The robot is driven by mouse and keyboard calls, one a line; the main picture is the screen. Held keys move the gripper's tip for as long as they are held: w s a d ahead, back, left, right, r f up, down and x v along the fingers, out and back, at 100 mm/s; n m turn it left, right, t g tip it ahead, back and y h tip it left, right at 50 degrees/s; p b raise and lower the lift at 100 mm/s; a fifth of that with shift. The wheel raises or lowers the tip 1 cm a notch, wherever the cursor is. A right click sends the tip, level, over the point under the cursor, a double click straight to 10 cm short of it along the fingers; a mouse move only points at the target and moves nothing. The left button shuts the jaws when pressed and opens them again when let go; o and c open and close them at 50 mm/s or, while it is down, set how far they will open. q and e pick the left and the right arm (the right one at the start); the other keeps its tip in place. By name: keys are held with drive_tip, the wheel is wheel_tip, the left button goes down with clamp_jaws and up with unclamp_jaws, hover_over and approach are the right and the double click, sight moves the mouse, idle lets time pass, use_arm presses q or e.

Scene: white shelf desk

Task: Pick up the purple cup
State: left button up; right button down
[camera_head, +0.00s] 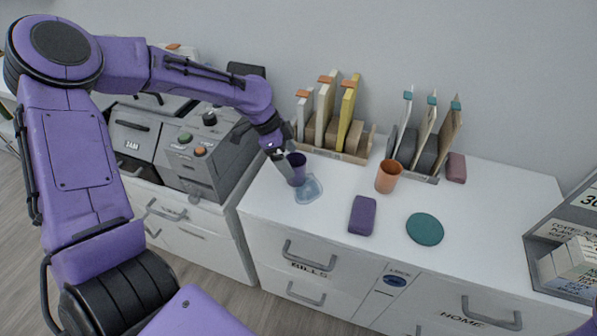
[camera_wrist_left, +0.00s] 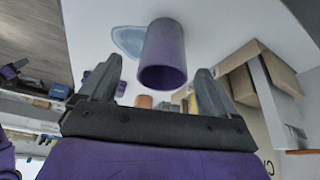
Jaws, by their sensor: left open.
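The purple cup (camera_head: 297,171) stands upright on the white desktop, at the edge of a pale blue patch (camera_head: 309,190). My left gripper (camera_head: 283,167) is at the cup's left side in the head view, close to it. In the left wrist view the cup (camera_wrist_left: 163,52) lies ahead of the open fingers (camera_wrist_left: 152,82), with its open mouth towards the camera. The fingers are spread wider than the cup, and I cannot tell whether either touches it. My right gripper is not in view.
An orange cup (camera_head: 388,176), a purple block (camera_head: 362,215) and a teal disc (camera_head: 425,229) are to the right on the desktop. File holders (camera_head: 335,150) stand behind. A grey machine (camera_head: 196,160) stands to the left. The front right desktop (camera_head: 480,250) is clear.

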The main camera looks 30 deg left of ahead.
sight(298, 169)
use_arm(q)
drive_tip(key=shift+f, duration=0.5)
drive_tip(key=x, duration=0.4)
drive_tip(key=shift+w+d+f, duration=0.2)
drive_tip(key=shift+w+f, duration=0.05)
drive_tip(key=shift+w, duration=0.25)
drive_tip(key=shift+d+f, duration=0.15)
drive_tip(key=shift+f, duration=0.05)
drive_tip(key=c, duration=1.2)
drive_tip(key=shift+o, duration=0.2)
